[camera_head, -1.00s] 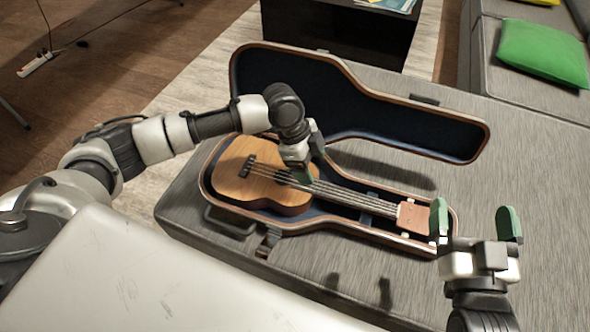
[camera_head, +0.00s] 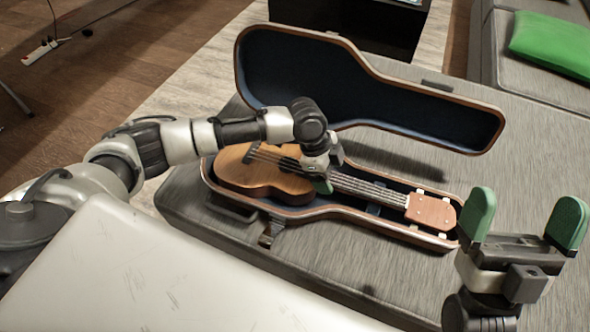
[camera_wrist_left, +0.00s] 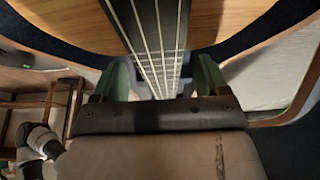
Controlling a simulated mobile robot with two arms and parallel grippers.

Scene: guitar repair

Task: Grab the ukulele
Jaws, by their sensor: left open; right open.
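The ukulele (camera_head: 262,176) has a light wooden body, dark fretboard and reddish headstock (camera_head: 431,211). It lies in the open case (camera_head: 330,212), its headstock toward the right. My left gripper (camera_head: 326,176) is over the ukulele where the neck meets the body. In the left wrist view, its open green fingers (camera_wrist_left: 163,78) stand on either side of the strung neck (camera_wrist_left: 152,40), with gaps visible. I cannot tell how deep they reach. My right gripper (camera_head: 520,222) is open and empty, to the right of the headstock and nearer the camera.
The case lid (camera_head: 300,70) stands open behind the ukulele. The case rests on a grey upholstered surface (camera_head: 540,150), with clear room at its right. A green cushion (camera_head: 552,45) is at the upper right. A white surface (camera_head: 150,270) fills the lower left.

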